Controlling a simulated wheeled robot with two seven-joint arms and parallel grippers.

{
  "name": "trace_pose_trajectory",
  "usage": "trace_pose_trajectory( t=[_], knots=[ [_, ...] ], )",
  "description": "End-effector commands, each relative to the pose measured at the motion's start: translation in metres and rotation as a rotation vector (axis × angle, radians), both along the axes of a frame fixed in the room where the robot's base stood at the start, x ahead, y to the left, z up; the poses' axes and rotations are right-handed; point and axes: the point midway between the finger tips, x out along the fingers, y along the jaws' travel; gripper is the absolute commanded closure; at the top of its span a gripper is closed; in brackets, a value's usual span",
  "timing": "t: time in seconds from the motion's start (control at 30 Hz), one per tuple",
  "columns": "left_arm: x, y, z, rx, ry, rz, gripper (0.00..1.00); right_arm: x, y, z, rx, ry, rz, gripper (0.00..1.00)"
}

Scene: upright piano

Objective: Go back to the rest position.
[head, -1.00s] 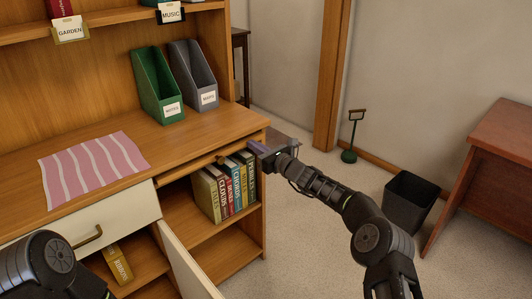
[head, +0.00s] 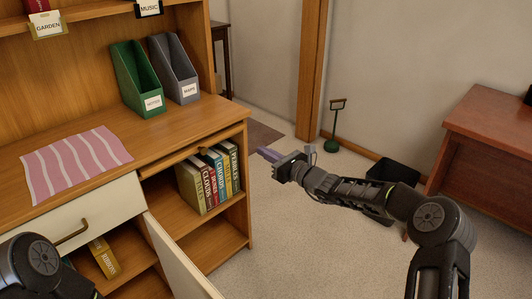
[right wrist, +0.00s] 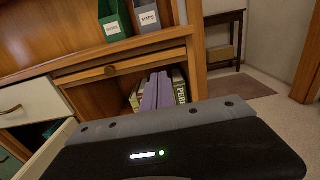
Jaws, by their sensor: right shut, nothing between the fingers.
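My right gripper (head: 268,153) is shut and empty, its purple fingers in the air to the right of the wooden cabinet and apart from it. In the right wrist view the closed fingers (right wrist: 156,92) show in front of the cabinet's open compartment. My right arm comes in from the lower right. Only a link of my left arm shows at the lower left; my left gripper is out of view.
The wooden cabinet (head: 175,135) bears a striped pink cloth (head: 75,163), a green file holder (head: 135,80) and a grey one (head: 173,70). Several books (head: 208,178) stand on its shelf. A white door (head: 180,262) is open. A dark bin (head: 393,172) stands right.

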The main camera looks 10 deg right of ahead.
Motion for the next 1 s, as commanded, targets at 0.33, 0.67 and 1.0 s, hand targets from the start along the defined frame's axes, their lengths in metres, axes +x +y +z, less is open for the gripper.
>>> trace_pose_trajectory(
  t=[0.33,0.67,1.0],
  knots=[
    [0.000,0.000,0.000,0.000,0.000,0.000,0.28,-0.002,-0.001,0.000,0.000,-0.001,0.000,1.00],
    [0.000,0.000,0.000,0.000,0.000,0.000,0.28,-0.027,0.018,-0.073,-0.322,0.054,0.078,1.00],
    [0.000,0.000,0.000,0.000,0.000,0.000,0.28,-0.192,0.059,-0.273,-1.108,0.079,0.565,1.00]
  ],
)
